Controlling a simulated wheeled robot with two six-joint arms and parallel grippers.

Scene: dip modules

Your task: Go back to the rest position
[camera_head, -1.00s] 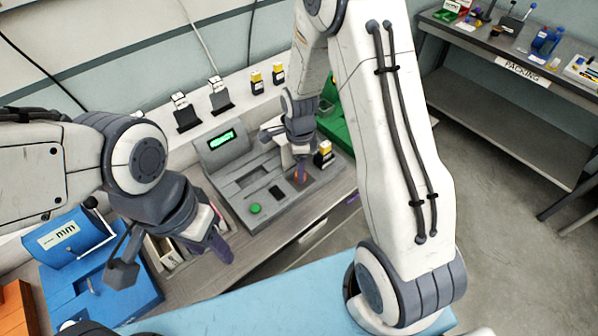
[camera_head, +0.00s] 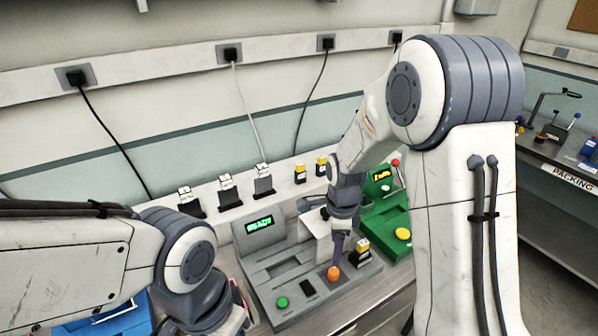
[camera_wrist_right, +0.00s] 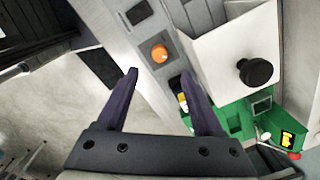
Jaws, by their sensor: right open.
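My right gripper (camera_head: 338,250) hangs over the right part of a grey test station in the head view, close to its orange button (camera_head: 333,273). In the right wrist view my right gripper (camera_wrist_right: 160,100) has its two purple fingers spread and nothing between them. The orange button (camera_wrist_right: 159,53) lies beyond the fingertips there. My left arm comes in at the lower left of the head view. Its wrist shows, but its fingers are cut off by the bottom edge.
The grey station (camera_head: 262,268) has a lit display and a green button. A yellow-topped module (camera_head: 362,250) stands at its right. A green machine (camera_head: 392,222) stands beyond. Several modules line the back ledge. A blue box (camera_head: 110,322) is at lower left. A packing bench (camera_head: 560,165) stands right.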

